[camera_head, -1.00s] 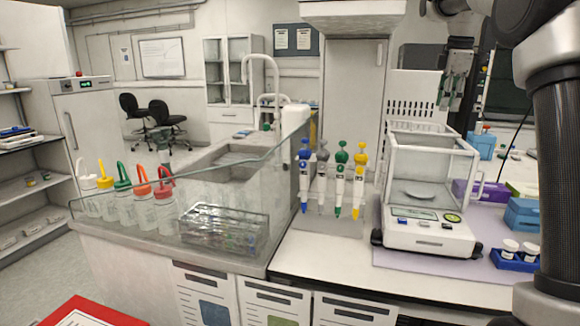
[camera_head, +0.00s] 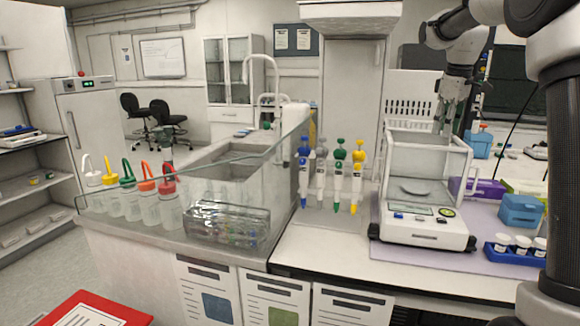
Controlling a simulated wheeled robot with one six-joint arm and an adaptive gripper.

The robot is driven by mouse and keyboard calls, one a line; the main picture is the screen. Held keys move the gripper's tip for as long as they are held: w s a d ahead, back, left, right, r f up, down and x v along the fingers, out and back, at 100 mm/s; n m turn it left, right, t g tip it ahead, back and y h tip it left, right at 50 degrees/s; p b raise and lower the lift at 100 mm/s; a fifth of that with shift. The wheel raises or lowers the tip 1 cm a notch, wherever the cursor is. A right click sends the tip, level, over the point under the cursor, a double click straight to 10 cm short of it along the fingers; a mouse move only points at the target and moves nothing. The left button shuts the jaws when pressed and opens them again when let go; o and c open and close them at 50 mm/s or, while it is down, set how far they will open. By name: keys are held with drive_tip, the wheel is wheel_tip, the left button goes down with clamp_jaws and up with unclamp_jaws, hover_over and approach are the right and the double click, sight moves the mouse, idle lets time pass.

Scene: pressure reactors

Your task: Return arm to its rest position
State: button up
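My arm (camera_head: 459,45) reaches in from the upper right, with a thick dark column of mine down the right edge. My gripper (camera_head: 447,122) hangs pointing down behind the right part of the glass-walled balance (camera_head: 424,236). It is small and partly seen against the background, so I cannot tell whether its fingers are open or shut. No held object can be made out.
Several pipettes (camera_head: 340,175) stand left of the balance. A blue vial holder (camera_head: 510,259) and blue box (camera_head: 521,211) are right of the balance.

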drive_tip(key=s+a+f+m, duration=0.2)
drive_tip(key=s+f, duration=0.1)
drive_tip(key=s, duration=0.9)
drive_tip(key=s+a+f+m+t, duration=0.1)
drive_tip(key=s+a+f+m, duration=0.1)
drive_tip(key=s, duration=1)
drive_tip(key=s+a+f+m+t, duration=0.1)
drive_tip(key=s+a+f+m, duration=0.2)
drive_tip(key=s, duration=0.9)
drive_tip(key=shift+a+f, duration=0.15)
drive_tip(key=shift+f, duration=0.2)
